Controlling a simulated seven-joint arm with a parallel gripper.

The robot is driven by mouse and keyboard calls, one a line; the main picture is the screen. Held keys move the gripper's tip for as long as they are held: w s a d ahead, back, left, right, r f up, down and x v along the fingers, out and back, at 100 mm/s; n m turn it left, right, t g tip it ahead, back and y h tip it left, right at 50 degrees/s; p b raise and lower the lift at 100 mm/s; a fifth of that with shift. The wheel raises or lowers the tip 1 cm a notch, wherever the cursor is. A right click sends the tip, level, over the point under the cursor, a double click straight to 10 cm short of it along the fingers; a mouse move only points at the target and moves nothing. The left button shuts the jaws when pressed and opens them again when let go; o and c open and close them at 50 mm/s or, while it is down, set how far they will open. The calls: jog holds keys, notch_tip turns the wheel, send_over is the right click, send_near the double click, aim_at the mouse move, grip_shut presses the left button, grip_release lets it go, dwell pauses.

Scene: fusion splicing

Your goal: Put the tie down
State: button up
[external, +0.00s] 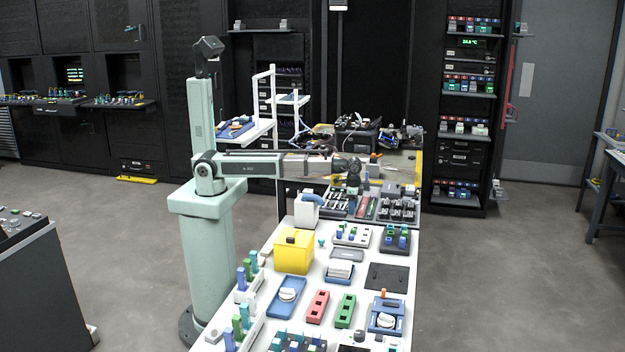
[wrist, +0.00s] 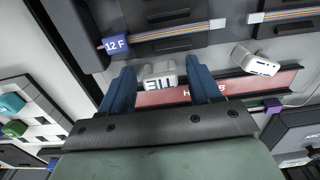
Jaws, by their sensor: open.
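The tie (wrist: 158,74) is a small white block with dark lettering that appears to read TIE upside down. In the wrist view it sits between the two blue fingers of my gripper (wrist: 160,80), with a visible gap on each side, at the edge of a red strip (wrist: 225,87) with partly covered letters. My gripper is open. Whether the tie rests on the strip or beside it is hard to tell. In the external view my gripper (external: 358,188) points down over the far end of the white table, and the tie is too small to make out there.
A second white lettered piece (wrist: 254,60) lies to the right in the wrist view. Dark holders with striped ribbons and a blue 12 F block (wrist: 116,44) are close above. In the external view a yellow box (external: 294,252) and several trays crowd the white table.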

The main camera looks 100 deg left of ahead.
notch_tip(320, 180, up, 12)
jog(key=shift+r, duration=0.15)
dwell(0.7)
dwell(0.4)
